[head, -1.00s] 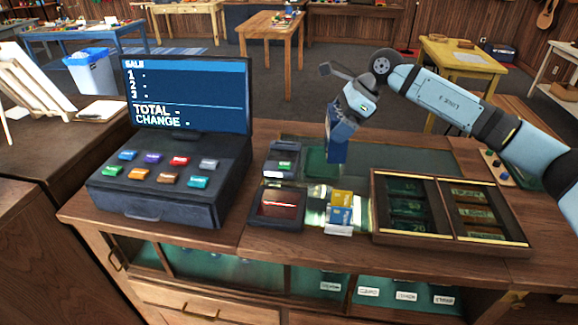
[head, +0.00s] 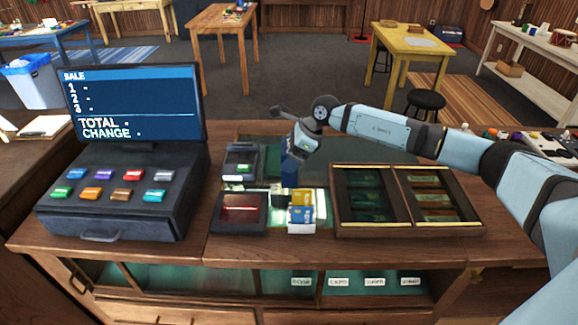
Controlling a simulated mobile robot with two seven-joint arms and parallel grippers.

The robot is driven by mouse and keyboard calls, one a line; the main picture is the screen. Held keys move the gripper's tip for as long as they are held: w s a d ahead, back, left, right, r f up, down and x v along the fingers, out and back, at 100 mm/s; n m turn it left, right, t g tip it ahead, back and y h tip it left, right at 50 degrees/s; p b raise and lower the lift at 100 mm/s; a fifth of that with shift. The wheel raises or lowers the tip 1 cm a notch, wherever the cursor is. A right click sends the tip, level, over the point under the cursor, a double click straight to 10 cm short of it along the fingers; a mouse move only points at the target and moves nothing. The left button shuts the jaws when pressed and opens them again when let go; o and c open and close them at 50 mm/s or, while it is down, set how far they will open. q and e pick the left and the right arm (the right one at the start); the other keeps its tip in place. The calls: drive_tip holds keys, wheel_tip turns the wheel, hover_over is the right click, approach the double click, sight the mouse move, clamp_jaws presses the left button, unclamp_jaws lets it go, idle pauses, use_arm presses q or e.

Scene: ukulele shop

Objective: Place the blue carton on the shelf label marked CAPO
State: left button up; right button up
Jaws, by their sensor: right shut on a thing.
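My right gripper (head: 298,148) is shut on a dark blue carton (head: 290,172) and points down over the lit middle of the counter. The carton hangs upright, just behind a small yellow and blue box pair (head: 301,211). I cannot tell whether its lower end touches anything. Several white shelf labels line the glazed front below the counter. The second from the left (head: 338,281) seems to read CAPO, though the print is tiny. My left gripper is out of view.
A cash register (head: 125,150) stands at the left. A card reader (head: 240,163) and a dark tray with a red inside (head: 240,211) sit left of the carton. A wooden cash tray (head: 408,232) is at the right. The counter's front edge is clear.

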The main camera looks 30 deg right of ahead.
drive_tip(key=shift+f+p, duration=0.4)
drive_tip(key=shift+f, duration=2.35)
drive_tip(key=shift+f, duration=0.15)
drive_tip(key=o, duration=0.7)
